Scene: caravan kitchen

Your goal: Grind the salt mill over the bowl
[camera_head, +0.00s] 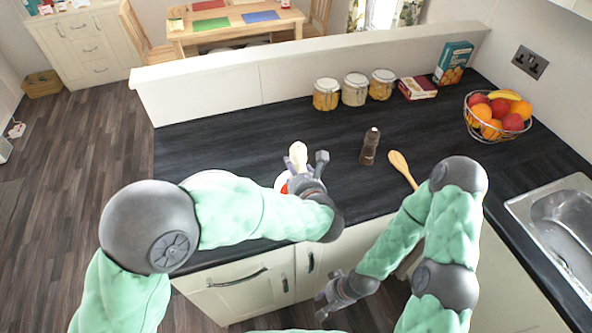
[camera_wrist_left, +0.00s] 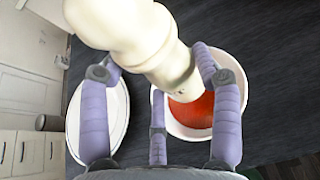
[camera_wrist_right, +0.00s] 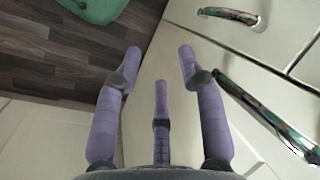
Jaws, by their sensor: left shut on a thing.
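The cream-white salt mill (camera_wrist_left: 140,40) is held between the fingers of my left gripper (camera_wrist_left: 160,75), which is shut on it. In the head view the mill's pale top (camera_head: 298,155) shows at my left gripper (camera_head: 306,170). A white bowl (camera_wrist_left: 238,75) with red contents lies beneath the mill in the left wrist view. In the head view the bowl (camera_head: 281,181) is mostly hidden behind my left gripper. My right gripper (camera_head: 328,298) hangs low in front of the cabinets. In the right wrist view its fingers (camera_wrist_right: 160,70) are spread and empty.
A white plate (camera_wrist_left: 122,115) lies beside the bowl. A dark brown mill (camera_head: 370,147) and a wooden spoon (camera_head: 402,168) are on the counter to the right. Jars (camera_head: 355,90), boxes (camera_head: 417,88) and a fruit basket (camera_head: 498,116) stand farther back. Cabinet handles (camera_wrist_right: 265,110) are near my right gripper.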

